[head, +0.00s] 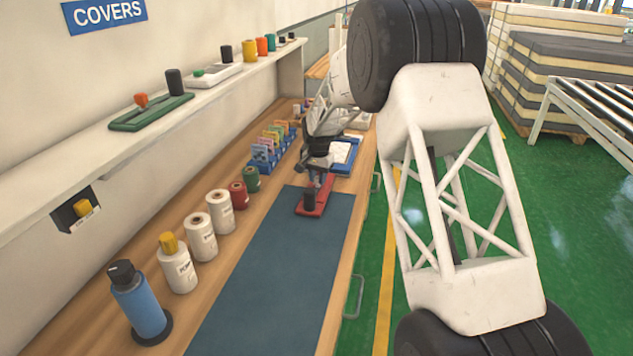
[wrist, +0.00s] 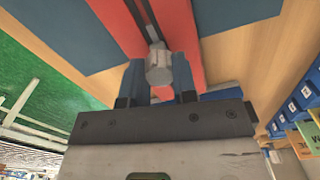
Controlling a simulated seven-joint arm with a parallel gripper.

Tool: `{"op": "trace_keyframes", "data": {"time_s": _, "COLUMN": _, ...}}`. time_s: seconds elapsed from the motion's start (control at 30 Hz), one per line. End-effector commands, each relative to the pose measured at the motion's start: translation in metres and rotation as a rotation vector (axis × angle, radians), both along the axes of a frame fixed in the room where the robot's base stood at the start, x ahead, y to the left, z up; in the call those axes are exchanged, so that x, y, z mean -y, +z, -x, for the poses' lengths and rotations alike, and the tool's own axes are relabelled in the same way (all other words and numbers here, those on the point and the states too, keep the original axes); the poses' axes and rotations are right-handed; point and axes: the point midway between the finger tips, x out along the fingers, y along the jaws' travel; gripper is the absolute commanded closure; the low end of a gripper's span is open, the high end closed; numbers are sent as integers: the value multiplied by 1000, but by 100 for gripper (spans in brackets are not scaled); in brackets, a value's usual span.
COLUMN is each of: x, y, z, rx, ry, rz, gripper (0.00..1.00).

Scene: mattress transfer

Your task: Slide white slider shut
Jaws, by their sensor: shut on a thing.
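A red slider board (head: 329,188) with a dark slot lies at the far end of the blue mat (head: 275,270) on the wooden bench. The white slider knob (wrist: 158,68) sits over the slot in the wrist view. My gripper (wrist: 160,82) is shut on this knob, with one finger on each side. In the head view my gripper (head: 319,163) is over the far part of the red board and largely hides the knob.
Spools and bottles, including a blue bottle (head: 138,302), line the left of the bench. A blue rack (head: 272,158) stands left of my arm. The wall shelf (head: 75,160) holds a green board (head: 152,113) and a white board (head: 213,77). The mat's near part is clear.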

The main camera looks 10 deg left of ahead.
Motion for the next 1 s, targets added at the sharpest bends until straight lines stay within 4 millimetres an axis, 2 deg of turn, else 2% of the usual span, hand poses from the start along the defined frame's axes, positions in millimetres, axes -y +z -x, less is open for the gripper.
{"op": "trace_keyframes", "data": {"time_s": 0.2, "x": 0, "y": -1, "z": -45, "rx": 1, "ry": -2, "rz": -1, "gripper": 100}}
{"op": "trace_keyframes", "data": {"time_s": 0.4, "x": 0, "y": -1, "z": -74, "rx": 1, "ry": 0, "rz": -1, "gripper": 100}}
{"op": "trace_keyframes", "data": {"time_s": 0.8, "x": 0, "y": 0, "z": -80, "rx": 0, "ry": 0, "rz": 0, "gripper": 100}}
{"op": "trace_keyframes", "data": {"time_s": 0.83, "x": 0, "y": 0, "z": -80, "rx": 0, "ry": 0, "rz": 0, "gripper": 69}}
{"op": "trace_keyframes", "data": {"time_s": 0.97, "x": 0, "y": 0, "z": -79, "rx": 0, "ry": 0, "rz": 0, "gripper": 49}}
{"op": "trace_keyframes", "data": {"time_s": 1.0, "x": 0, "y": 0, "z": -79, "rx": 0, "ry": 0, "rz": 0, "gripper": 47}}
